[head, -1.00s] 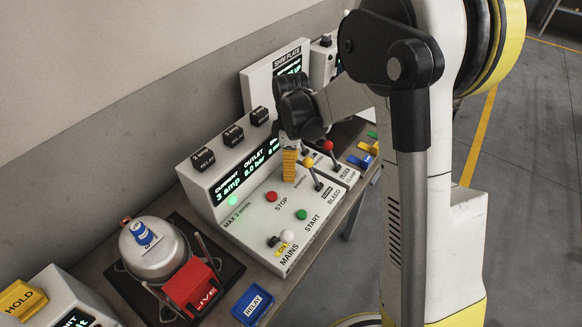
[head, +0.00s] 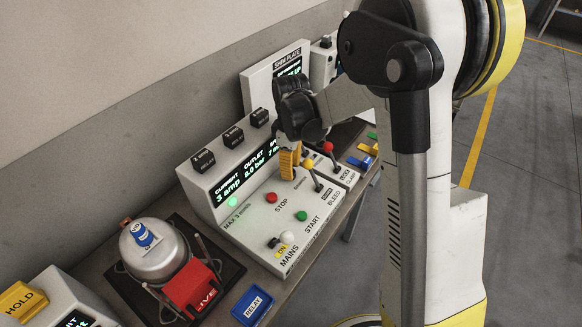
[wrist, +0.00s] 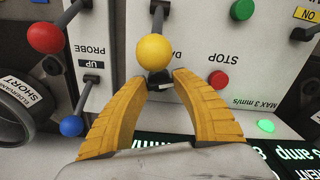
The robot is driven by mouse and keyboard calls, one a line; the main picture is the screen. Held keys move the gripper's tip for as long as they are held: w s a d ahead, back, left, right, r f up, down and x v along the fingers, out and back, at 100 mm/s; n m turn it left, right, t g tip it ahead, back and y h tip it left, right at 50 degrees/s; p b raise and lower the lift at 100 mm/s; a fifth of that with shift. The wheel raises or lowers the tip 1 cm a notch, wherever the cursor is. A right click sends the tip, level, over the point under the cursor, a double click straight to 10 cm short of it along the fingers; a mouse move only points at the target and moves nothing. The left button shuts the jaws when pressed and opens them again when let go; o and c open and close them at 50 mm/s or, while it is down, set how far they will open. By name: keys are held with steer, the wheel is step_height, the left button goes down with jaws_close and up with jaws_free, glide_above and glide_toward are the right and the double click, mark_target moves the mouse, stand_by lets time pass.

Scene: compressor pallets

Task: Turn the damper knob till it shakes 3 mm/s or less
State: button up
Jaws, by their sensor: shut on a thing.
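My gripper (head: 288,163) points down at the back of the sloped white control panel (head: 262,222). In the wrist view its two orange fingers (wrist: 158,80) close on the small dark damper knob (wrist: 160,86). The knob is mostly hidden by the fingers and by the yellow ball of a lever (wrist: 154,52); its label shows only its first letters. The display (head: 247,172) reads 3 amp and about 8 bar; the shake reading at its right end looks like 7 and is partly hidden by my gripper. A green lamp (head: 232,201) beside "MAX 3 mm/s" is lit.
A red STOP button (head: 271,197) and green START button (head: 301,216) sit close to my gripper. Levers with yellow and red balls (head: 327,147) stand just right of it. The white-tipped MAINS lever (head: 287,237) is near the front. A compressor tank (head: 155,250) stands left.

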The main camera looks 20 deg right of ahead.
steer(key=m, duration=0.5)
steer(key=shift+a+m, duration=0.1)
steer(key=shift+m, duration=2.3)
steer(key=o, duration=1.2)
step_height(320, 180, up, 12)
